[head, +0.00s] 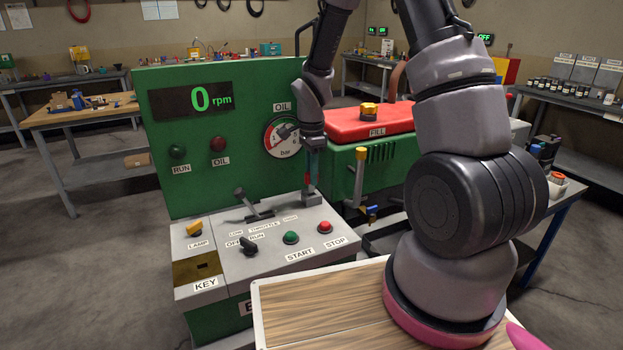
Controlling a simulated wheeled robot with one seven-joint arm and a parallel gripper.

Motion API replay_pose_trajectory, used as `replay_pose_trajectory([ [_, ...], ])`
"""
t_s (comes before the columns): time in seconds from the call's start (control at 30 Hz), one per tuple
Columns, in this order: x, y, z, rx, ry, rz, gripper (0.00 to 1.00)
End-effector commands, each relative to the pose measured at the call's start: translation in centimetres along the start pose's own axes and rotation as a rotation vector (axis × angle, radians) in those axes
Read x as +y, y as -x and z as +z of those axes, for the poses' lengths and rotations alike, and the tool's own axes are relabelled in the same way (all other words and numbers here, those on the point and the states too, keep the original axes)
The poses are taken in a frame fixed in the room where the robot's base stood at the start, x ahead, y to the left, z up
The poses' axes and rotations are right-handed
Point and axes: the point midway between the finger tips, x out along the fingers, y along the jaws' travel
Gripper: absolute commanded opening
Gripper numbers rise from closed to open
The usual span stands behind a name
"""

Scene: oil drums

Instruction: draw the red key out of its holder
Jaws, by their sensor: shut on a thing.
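My gripper (313,172) points straight down at the right end of the green and grey control console. It is shut on the red key (307,181), of which only a thin red strip shows beside the fingers. The key's holder (312,199) is a small grey block on the console top, directly below the fingertips. The fingers hide most of the key, and I cannot tell how deep it sits in the holder.
The throttle lever (245,203) stands left of the holder; the red STOP button (325,227) and green START button (291,237) are in front. The gauge panel (235,130) rises close behind my gripper. A red FILL cover (372,122) lies to the right.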

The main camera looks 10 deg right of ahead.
Motion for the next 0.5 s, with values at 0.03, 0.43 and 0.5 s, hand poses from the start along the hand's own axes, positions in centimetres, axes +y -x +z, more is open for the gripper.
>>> replay_pose_trajectory([
  [0.03,-0.1,0.4,0.0,0.000,0.001,-0.002,0.00],
  [0.43,0.0,2.5,0.0,-0.001,0.001,-0.001,0.00],
  [0.5,0.0,2.7,0.0,-0.001,0.001,-0.001,0.00],
])
